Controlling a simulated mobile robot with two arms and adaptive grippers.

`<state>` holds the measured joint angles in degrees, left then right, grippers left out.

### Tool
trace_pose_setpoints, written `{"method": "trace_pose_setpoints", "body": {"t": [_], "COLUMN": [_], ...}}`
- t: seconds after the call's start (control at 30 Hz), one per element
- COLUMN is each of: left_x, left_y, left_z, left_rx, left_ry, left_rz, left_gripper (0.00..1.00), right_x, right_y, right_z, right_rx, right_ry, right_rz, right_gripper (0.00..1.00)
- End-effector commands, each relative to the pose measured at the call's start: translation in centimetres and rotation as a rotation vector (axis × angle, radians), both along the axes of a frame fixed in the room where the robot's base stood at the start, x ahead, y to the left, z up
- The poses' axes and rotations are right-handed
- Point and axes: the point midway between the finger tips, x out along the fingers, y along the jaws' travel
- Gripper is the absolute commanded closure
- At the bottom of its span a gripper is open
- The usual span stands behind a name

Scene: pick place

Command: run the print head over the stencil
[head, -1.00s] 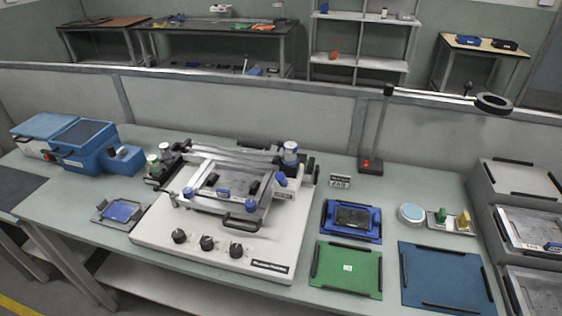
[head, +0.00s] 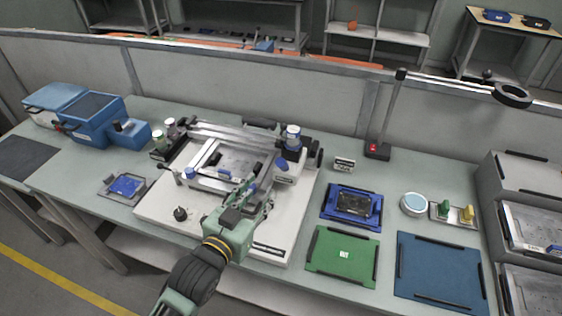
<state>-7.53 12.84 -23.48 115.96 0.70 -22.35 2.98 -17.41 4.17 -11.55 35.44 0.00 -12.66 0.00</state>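The white stencil printer (head: 160,206) stands on the bench. Its silver stencil (head: 232,160) lies in a frame with blue knobs at the middle of the machine. The print head's silver rails (head: 225,136) cross behind the stencil, between the end blocks. My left gripper (head: 246,188) is at the front edge of the stencil frame, over the place of the front handle. The hand hides that handle and part of the front panel. I cannot tell whether its fingers are open, shut or touching the frame. My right gripper is not in view.
Blue boxes (head: 92,129) stand at the left. A blue tray (head: 352,205), a green mat (head: 342,256), a blue mat (head: 440,273) and a round pale-blue tub (head: 414,203) lie to the right.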

Motion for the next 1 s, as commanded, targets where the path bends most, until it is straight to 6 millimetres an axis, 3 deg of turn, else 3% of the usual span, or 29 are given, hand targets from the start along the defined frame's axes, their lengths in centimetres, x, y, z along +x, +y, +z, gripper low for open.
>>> {"method": "trace_pose_setpoints", "body": {"t": [0.1,0.27,0.7,1.0], "left_x": [1.1,1.9,7.4,8.2], "left_y": [-1.4,-2.2,-5.1,-5.5], "left_z": [2.0,3.0,3.0,2.8], "left_rx": [-0.029,-0.046,-0.045,-0.044], "left_ry": [-0.102,-0.146,-0.144,-0.144], "left_rz": [-0.040,-0.057,-0.056,-0.057], "left_gripper": [0.61,0.61,0.61,0.61], "right_x": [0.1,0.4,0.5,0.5], "right_y": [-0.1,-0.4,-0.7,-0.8], "right_z": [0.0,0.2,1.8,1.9], "right_rx": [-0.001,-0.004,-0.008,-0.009], "right_ry": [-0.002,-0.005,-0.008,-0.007], "right_rz": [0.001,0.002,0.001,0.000], "right_gripper": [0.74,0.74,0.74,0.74]}}
